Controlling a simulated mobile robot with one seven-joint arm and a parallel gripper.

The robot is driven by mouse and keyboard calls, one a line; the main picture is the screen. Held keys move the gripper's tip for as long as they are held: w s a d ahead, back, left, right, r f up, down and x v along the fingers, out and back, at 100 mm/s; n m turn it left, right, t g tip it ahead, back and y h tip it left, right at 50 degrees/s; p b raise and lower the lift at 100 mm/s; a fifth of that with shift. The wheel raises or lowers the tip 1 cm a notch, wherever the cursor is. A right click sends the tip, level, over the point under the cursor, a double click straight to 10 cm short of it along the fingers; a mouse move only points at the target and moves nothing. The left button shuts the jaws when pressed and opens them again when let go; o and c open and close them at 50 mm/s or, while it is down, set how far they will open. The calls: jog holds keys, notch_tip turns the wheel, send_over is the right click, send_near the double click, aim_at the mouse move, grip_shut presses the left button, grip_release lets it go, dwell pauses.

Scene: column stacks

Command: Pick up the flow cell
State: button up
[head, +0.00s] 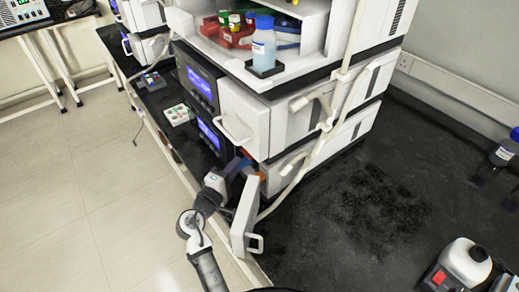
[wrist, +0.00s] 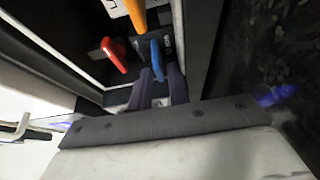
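No part is clearly marked as the flow cell. Inside the opened lowest module, the wrist view shows a blue lever-like part (wrist: 156,58), an orange one (wrist: 136,14) and a red one (wrist: 114,54). My gripper (wrist: 159,72) reaches into this opening, and it also shows in the head view (head: 240,165). Its two dark fingers are apart, with the near end of the blue part between their tips. I cannot tell whether they touch it. A small grey piece (wrist: 158,102) shows between the finger bases. In the head view my gripper hides most of the opening.
The module's white door (head: 245,215) stands open beside my gripper, close on its right. White stacked modules (head: 270,118) rise above, with a blue-capped bottle (head: 264,45) on top.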

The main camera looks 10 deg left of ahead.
jog(key=shift+w+d, duration=0.2)
jog(key=shift+w, duration=0.45)
grip_shut()
jog(key=shift+a+b, duration=0.1)
jog(key=shift+b, duration=0.45)
